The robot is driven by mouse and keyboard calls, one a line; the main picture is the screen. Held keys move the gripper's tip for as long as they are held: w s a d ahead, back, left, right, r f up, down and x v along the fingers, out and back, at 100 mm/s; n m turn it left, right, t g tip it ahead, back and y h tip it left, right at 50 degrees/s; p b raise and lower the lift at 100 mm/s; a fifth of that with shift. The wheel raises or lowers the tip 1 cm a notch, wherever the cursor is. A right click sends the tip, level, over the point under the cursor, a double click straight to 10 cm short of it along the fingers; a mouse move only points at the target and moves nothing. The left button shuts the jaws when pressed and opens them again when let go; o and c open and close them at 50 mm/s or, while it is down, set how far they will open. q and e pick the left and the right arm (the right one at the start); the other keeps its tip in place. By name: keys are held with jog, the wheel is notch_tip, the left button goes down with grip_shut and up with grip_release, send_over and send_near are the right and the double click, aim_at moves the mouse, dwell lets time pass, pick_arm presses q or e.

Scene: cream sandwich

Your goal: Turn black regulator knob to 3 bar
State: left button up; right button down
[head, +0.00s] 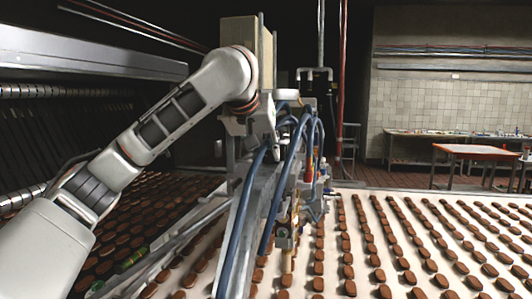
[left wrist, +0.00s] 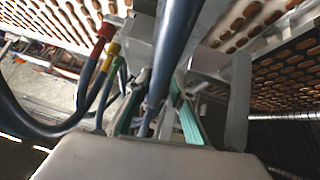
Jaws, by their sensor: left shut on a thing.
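My left arm comes in from the left in the head view, and its gripper (head: 268,122) is at the upper part of the machine, beside the blue hoses. In the left wrist view the green-padded fingers (left wrist: 160,118) stand on either side of a dark part (left wrist: 146,126) and are shut on it. A thick blue hose (left wrist: 178,45) crosses in front and covers much of this spot. I cannot make out the black regulator knob's outline, its scale or any pressure reading. My right gripper is in neither view.
More blue hoses (head: 309,130) with red and yellow fittings (left wrist: 106,32) loop close to the gripper. Rows of brown biscuits (head: 376,250) lie on the white conveyor (head: 348,262) below.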

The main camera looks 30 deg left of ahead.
pick_arm(q)
jog(key=shift+d+m+g+y, duration=0.2)
jog(key=shift+m+g+y, duration=0.45)
jog(key=shift+y, duration=0.75)
jog(key=o, duration=1.1)
jog(key=shift+t, duration=0.25)
jog(key=v, duration=1.2)
jog(key=shift+f, duration=0.15)
